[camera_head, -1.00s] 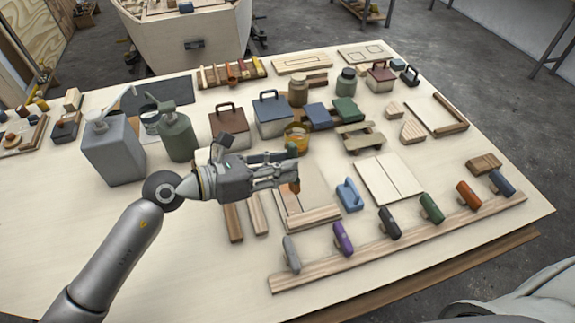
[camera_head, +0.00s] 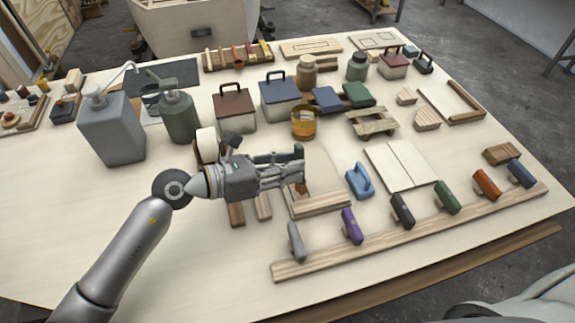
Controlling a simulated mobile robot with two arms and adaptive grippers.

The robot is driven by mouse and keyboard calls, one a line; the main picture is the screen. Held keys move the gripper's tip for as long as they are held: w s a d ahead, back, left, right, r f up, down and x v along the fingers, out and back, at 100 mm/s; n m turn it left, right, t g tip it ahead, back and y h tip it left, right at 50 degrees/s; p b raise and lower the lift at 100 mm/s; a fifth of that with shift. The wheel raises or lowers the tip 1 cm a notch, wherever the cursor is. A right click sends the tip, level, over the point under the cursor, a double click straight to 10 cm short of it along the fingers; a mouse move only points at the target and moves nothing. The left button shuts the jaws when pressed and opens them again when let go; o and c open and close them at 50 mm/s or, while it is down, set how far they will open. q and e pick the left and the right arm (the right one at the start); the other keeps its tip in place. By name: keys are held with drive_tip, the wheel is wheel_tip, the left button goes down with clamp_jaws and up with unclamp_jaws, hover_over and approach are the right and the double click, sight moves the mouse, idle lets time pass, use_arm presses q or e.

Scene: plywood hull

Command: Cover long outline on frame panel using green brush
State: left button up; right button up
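My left gripper (camera_head: 301,168) is above the middle of the table, pointing right. Its fingers appear closed on a slim upright tool with a dark green upper end (camera_head: 299,152), which looks like the green brush. An orange-brown part shows just below the fingertips; whether it touches anything is hidden. Under the gripper lies a pale panel (camera_head: 322,172) with a wooden strip (camera_head: 320,205) along its near edge; the gripper covers much of it. I cannot make out an outline on it. My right gripper is out of view.
A wooden rail (camera_head: 375,238) with several coloured tools runs along the near right edge. A blue tool (camera_head: 360,181) stands right of the gripper. A glass jar (camera_head: 304,122), lidded boxes (camera_head: 234,107), a green bottle (camera_head: 178,117) and a grey bottle (camera_head: 111,130) stand behind. The front left is clear.

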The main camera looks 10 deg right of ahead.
use_arm(q)
clamp_jaws()
drive_tip(key=shift+s, duration=0.2)
drive_tip(key=shift+s+d+p, duration=0.2)
drive_tip(key=shift+s+p, duration=0.15)
drive_tip(key=shift+p, duration=0.05)
drive_tip(key=shift+f, duration=0.1)
